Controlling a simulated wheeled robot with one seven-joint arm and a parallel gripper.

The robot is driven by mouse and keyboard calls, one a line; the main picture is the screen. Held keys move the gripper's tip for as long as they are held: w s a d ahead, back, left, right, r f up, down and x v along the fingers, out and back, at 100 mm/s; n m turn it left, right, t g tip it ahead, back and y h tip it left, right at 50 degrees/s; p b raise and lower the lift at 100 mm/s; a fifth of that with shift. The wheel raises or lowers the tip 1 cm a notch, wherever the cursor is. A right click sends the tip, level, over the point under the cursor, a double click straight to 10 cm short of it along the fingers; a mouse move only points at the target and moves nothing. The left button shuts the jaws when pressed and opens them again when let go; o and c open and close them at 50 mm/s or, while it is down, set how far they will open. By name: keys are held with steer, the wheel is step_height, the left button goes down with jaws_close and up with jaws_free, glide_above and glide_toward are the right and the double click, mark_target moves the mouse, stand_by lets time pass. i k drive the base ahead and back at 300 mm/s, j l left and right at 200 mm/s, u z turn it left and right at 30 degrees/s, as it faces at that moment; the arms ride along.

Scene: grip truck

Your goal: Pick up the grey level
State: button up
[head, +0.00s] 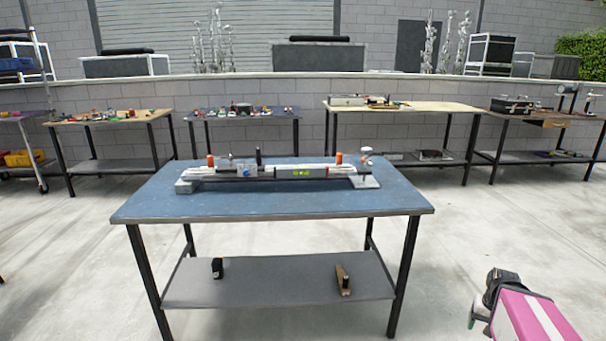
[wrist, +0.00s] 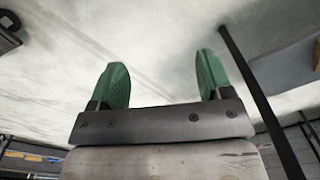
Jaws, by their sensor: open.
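A long grey level (head: 315,173) with a small lit green-yellow patch appears to lie on the blue-topped table (head: 150,205) in the middle of the head view. It runs left to right among other long parts, so its exact ends are hard to tell. My gripper shows at the lower right of the head view (head: 475,314), in front of and to the right of the table, well apart from the level. In the wrist view its two green fingers (wrist: 160,80) are spread with nothing between them. The level is not seen there.
A grey block (head: 184,187) and orange-topped items stand around the level. The table's lower shelf (head: 280,281) holds two small objects. Several workbenches with tools line the low wall behind. A dark table leg (wrist: 250,85) crosses the wrist view. The floor around the table is clear.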

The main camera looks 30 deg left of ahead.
mark_target(297, 172)
steer(key=u, duration=1.55)
steer(key=k+l+u, duration=0.1)
steer(key=l, duration=0.3)
steer(key=k, duration=0.05)
